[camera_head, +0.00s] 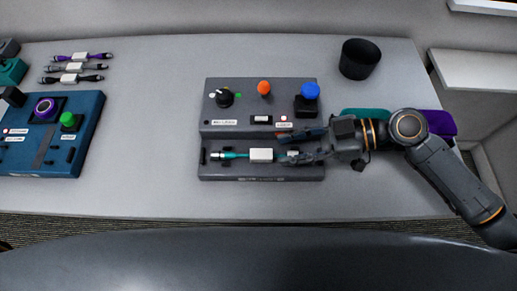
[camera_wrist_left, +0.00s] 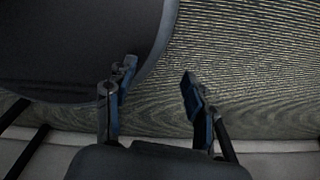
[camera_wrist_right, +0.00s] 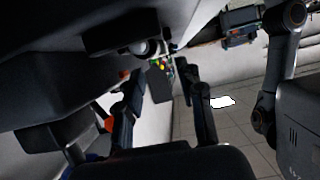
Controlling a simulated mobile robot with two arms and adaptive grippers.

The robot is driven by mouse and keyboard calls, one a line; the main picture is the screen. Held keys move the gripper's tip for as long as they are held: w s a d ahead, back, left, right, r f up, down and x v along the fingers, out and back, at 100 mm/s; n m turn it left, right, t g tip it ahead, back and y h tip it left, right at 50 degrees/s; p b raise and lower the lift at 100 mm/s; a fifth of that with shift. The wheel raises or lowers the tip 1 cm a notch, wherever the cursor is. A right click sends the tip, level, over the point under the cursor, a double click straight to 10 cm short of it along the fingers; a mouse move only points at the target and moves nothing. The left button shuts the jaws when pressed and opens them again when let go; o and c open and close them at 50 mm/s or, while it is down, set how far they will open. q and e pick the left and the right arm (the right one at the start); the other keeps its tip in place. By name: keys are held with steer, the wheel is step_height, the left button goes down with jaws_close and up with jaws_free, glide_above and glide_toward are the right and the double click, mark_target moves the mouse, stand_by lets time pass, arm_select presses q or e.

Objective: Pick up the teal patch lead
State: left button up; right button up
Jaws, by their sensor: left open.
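The teal patch lead (camera_head: 235,155) lies across the front recess of the grey test box (camera_head: 213,173), with a white block at its middle. Its right end is partly hidden by my right gripper (camera_head: 305,147). That gripper reaches in from the right, low over the right part of the box. In the right wrist view its fingers (camera_wrist_right: 160,77) are apart, with no lead visible between them. I cannot tell whether they touch the lead. My left gripper (camera_wrist_left: 155,84) is open and empty above the floor in the left wrist view. It is outside the head view.
The box carries a black knob (camera_head: 225,97), an orange button (camera_head: 264,87) and a blue button (camera_head: 310,91). A black cup (camera_head: 359,59) stands behind. A blue box (camera_head: 82,128) and several leads (camera_head: 75,67) lie left. Teal (camera_head: 352,112) and purple (camera_head: 440,121) containers sit by my right arm.

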mark_target(264, 153)
steer(key=shift+a, duration=0.25)
steer(key=p+x, duration=0.2)
steer(key=x, duration=0.2)
steer(key=shift+a+f, duration=0.1)
steer(key=shift+a, duration=0.05)
steer(key=shift+a+f, duration=0.15)
steer(key=shift+a, duration=0.1)
steer(key=shift+f, duration=0.1)
steer(key=shift+c, duration=0.6)
arm_select(q)
steer(key=shift+w+r, duration=0.35)
steer(key=shift+r, duration=0.3)
steer(key=shift+w+r, duration=0.35)
steer(key=shift+r, duration=0.25)
arm_select(e)
jaws_close()
